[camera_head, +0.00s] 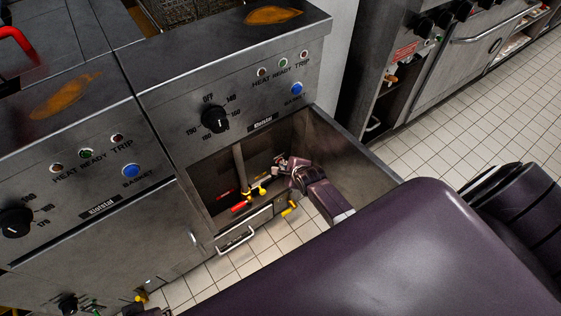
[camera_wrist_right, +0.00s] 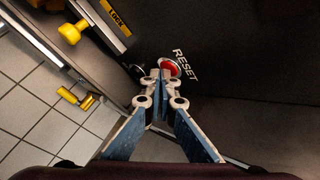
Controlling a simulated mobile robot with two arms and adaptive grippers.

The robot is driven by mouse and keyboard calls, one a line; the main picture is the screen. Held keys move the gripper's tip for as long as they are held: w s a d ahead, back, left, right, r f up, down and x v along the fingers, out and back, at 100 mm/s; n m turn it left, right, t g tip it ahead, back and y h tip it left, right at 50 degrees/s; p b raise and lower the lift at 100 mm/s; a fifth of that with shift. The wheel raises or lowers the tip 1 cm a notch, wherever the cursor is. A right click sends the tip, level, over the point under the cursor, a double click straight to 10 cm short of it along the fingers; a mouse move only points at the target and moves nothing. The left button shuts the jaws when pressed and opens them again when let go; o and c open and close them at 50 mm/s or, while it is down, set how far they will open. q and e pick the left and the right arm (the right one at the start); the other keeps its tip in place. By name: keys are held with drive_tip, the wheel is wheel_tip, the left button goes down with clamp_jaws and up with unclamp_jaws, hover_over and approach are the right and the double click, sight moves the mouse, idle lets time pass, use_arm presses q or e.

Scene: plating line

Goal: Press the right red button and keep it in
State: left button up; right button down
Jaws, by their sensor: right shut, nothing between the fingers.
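The red button (camera_wrist_right: 174,66) shows in the right wrist view, a round red cap in a pale ring beside the word RESET on a dark panel. My right gripper (camera_wrist_right: 161,74) is shut and empty, with its fingertips at the button and covering its left part. I cannot tell how far the button is pushed in. In the head view my right gripper (camera_head: 284,164) reaches into the open cabinet (camera_head: 340,160) under the right-hand fryer, and the button cannot be made out there.
A yellow valve knob (camera_wrist_right: 69,34) and a LOCK label (camera_wrist_right: 117,17) are near the button. In the head view a red-handled valve (camera_head: 240,206) and a vertical pipe (camera_head: 240,168) stand left of my gripper.

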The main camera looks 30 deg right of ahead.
use_arm(q)
drive_tip(key=shift+w, duration=0.2)
drive_tip(key=shift+s+f, duration=0.1)
drive_tip(key=shift+s, duration=0.3)
idle(0.3)
drive_tip(key=shift+f, duration=0.1)
use_arm(e)
drive_tip(key=shift+s, duration=0.15)
use_arm(q)
drive_tip(key=x, duration=0.2)
drive_tip(key=s+p+x, duration=0.1)
drive_tip(key=x, duration=0.1)
drive_tip(key=shift+f, duration=0.25)
use_arm(e)
drive_tip(key=shift+s, duration=0.7)
use_arm(q)
drive_tip(key=shift+w+r, duration=0.1)
